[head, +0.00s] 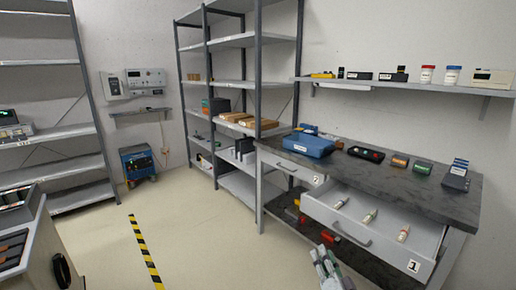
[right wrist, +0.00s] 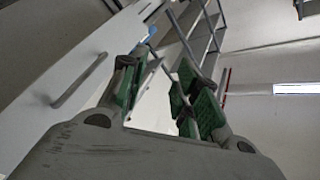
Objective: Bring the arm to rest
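My right gripper (head: 328,268) is at the bottom of the head view, in front of the workbench and below the pulled-out drawer. In the right wrist view its two green-padded fingers (right wrist: 160,95) stand apart with nothing between them. A pale panel with a bar handle (right wrist: 80,80) shows left of the fingers there. The open drawer (head: 385,247), labelled 1, holds three small white tubes, one of them a white tube with a red band (head: 403,233). My left gripper is not in view.
The workbench (head: 440,200) bears a blue case (head: 308,145) and several small devices. A closed drawer (head: 290,168), labelled 2, is left of the open one. A shelving rack (head: 258,60) stands behind. Open floor (head: 200,235) lies left. A cart (head: 40,245) is at the left edge.

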